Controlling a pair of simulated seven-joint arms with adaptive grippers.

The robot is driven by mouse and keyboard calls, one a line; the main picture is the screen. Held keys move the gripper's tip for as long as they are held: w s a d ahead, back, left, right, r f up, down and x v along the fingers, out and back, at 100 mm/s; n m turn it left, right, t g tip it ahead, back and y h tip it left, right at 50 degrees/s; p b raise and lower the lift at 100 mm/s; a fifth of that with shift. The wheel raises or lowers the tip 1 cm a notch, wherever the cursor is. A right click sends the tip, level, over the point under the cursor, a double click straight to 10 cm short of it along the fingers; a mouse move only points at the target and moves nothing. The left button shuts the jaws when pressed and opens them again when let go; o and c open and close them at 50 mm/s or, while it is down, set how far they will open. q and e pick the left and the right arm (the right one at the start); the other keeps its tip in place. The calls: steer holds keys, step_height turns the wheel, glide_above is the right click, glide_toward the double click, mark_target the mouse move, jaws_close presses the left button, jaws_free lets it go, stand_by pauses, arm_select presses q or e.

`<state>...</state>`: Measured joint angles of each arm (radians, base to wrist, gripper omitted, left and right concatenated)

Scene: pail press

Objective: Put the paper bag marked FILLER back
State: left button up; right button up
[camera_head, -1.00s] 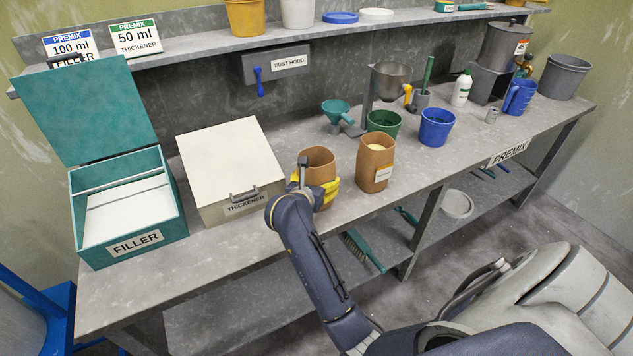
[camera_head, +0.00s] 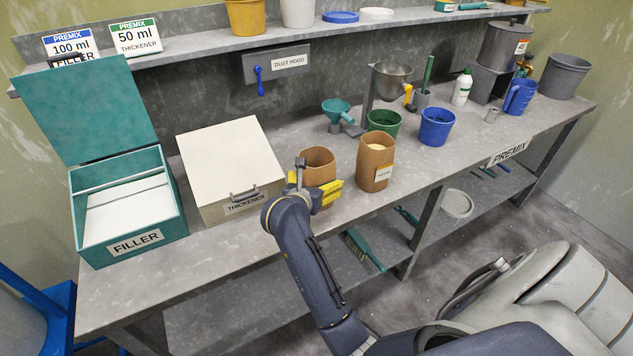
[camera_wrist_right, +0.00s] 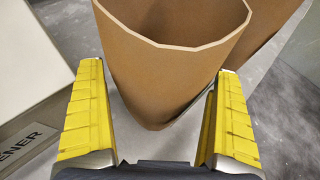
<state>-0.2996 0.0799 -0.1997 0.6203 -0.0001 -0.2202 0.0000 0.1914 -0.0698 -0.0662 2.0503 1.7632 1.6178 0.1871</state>
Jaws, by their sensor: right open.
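Two open-topped brown paper bags stand upright on the grey bench, the left one (camera_head: 318,158) and the right one (camera_head: 376,158). The right bag has a small label too small to read and pale contents; no label shows on the left bag. My right gripper (camera_head: 328,190) is open at the left bag's near side. In the right wrist view the left bag (camera_wrist_right: 165,75) stands ahead of the spread yellow fingers (camera_wrist_right: 158,118), with clear gaps on both sides. The teal FILLER box (camera_head: 135,243) is at the left with its lid up and white material inside. My left gripper is out of view.
The closed THICKENER box (camera_head: 232,165) stands between the FILLER box and the bags. A green pail (camera_head: 384,124), a blue pail (camera_head: 436,127) and a teal funnel (camera_head: 336,110) stand behind and right. The bench front edge is close to my right gripper.

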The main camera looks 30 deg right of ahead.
steer(key=shift+v, duration=2.8)
